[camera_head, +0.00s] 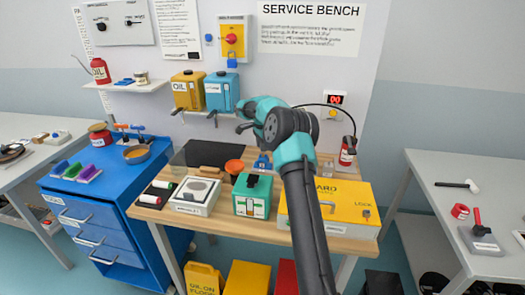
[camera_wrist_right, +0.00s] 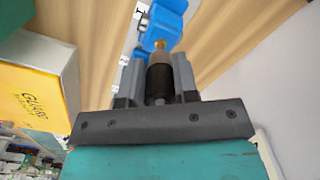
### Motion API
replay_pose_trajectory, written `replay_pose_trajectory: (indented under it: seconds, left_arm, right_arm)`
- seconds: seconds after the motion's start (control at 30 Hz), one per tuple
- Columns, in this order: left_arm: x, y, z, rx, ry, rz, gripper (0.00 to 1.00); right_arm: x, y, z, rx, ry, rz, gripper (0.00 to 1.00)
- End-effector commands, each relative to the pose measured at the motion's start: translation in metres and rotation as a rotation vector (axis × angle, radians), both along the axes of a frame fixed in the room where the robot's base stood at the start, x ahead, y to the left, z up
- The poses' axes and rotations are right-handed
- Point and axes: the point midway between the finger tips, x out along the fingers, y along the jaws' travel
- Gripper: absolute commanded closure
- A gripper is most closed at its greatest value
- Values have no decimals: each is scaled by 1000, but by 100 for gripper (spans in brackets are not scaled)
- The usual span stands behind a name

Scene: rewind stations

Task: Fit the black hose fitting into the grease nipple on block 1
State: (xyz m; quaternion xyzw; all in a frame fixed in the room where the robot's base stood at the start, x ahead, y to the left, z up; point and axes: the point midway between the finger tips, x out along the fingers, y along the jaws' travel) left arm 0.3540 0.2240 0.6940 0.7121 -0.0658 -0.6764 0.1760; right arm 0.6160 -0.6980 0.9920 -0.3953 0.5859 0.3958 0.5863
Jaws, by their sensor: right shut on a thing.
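My right gripper (camera_wrist_right: 159,72) is shut on the black hose fitting (camera_wrist_right: 160,82), which lies between its two grey fingers. The fitting's front end meets or nearly meets the brass grease nipple (camera_wrist_right: 160,45) on a blue block (camera_wrist_right: 166,22). The two look roughly in line, but I cannot tell whether the fitting is seated. In the head view the small blue blocks (camera_head: 262,162) stand on the bench just left of my right arm, too small to read their numbers. There my arm hides the fitting. My left gripper is not in view.
The yellow guard box (camera_head: 330,205) and the green box (camera_head: 252,197) stand in front on the wooden bench (camera_head: 215,222). A black hose (camera_head: 322,105) arcs toward a red canister (camera_head: 347,152).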

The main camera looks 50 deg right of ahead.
Motion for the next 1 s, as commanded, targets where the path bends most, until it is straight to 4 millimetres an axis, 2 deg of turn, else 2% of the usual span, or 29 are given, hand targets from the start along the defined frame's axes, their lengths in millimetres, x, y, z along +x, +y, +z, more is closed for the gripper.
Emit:
replay_pose_trajectory:
  seconds: [0.1,0.2,0.6,0.63,0.87,1.0]
  left_arm:
    - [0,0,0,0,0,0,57]
    - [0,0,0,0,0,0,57]
    - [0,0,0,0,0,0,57]
    - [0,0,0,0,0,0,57]
    - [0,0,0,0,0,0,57]
    - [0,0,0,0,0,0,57]
  right_arm:
    - [0,0,-17,1,2,-1,97]
    - [0,0,-24,0,0,0,97]
    - [0,0,-28,0,0,0,97]
    - [0,0,-28,0,0,0,70]
    - [0,0,-28,0,-1,0,48]
    - [0,0,-28,0,-1,0,46]
